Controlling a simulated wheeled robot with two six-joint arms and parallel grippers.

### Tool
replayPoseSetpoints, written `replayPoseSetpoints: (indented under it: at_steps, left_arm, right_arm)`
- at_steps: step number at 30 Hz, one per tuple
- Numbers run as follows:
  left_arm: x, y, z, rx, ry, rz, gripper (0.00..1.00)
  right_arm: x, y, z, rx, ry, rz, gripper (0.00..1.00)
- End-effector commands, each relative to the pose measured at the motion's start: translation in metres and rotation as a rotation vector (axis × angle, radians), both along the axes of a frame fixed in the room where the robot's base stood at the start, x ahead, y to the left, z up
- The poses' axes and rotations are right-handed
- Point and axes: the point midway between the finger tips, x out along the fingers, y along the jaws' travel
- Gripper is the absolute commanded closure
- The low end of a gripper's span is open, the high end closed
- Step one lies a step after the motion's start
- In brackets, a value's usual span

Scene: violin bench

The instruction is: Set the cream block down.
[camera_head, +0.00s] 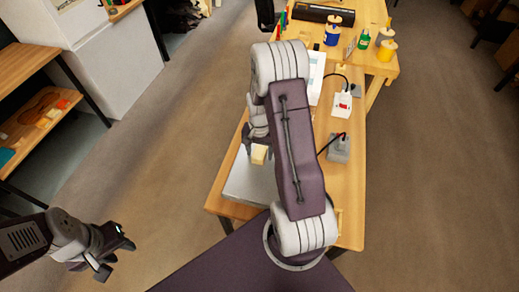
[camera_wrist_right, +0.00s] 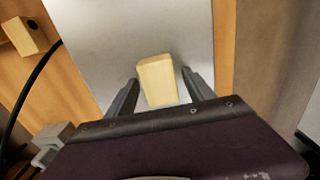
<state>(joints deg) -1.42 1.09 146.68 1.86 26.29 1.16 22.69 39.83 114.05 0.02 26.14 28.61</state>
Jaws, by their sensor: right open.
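The cream block (camera_head: 259,154) is at the grey plate (camera_head: 243,187) on the near end of the wooden bench, partly hidden by my right arm in the head view. In the right wrist view the cream block (camera_wrist_right: 158,82) is between the fingers of my right gripper (camera_wrist_right: 160,88), with a gap on each side. It appears to stand on the pale plate (camera_wrist_right: 115,40). My right gripper is open. My left gripper (camera_head: 115,258) is open and empty, away from the bench over the floor at lower left.
A white socket box (camera_head: 342,104) and a grey box (camera_head: 339,148) with black cables lie right of my right arm. Jars and tools, among them a blue jar (camera_head: 332,33), stand at the far end. A shelf with a violin (camera_head: 38,107) is at left.

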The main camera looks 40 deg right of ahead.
Motion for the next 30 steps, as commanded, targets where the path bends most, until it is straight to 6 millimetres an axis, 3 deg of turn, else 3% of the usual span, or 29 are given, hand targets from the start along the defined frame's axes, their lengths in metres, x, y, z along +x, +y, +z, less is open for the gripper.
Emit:
replayPoseSetpoints:
  at_steps: [4,13,18,23,26,30]
  left_arm:
    - [0.0,0.0,0.003,0.0,0.0,0.0,0.64]
    - [0.0,0.0,0.006,0.0,0.0,0.0,0.64]
    - [0.0,0.0,0.007,0.0,0.0,0.0,0.64]
    - [0.0,0.0,0.007,0.0,0.0,0.0,0.64]
    - [0.0,0.0,0.007,0.0,0.0,0.0,0.64]
    - [0.0,0.0,0.007,0.0,0.0,0.0,0.64]
  right_arm:
    - [0.002,-0.001,0.024,-0.003,-0.006,0.0,0.38]
    - [0.001,-0.001,0.099,-0.002,-0.005,0.0,0.38]
    - [0.001,0.0,0.12,-0.001,-0.002,0.0,0.38]
    - [0.0,0.002,0.123,0.0,-0.001,0.01,0.38]
    - [-0.012,0.038,0.124,-0.003,-0.019,0.178,0.38]
    - [-0.056,0.11,0.119,-0.017,-0.07,0.589,0.38]
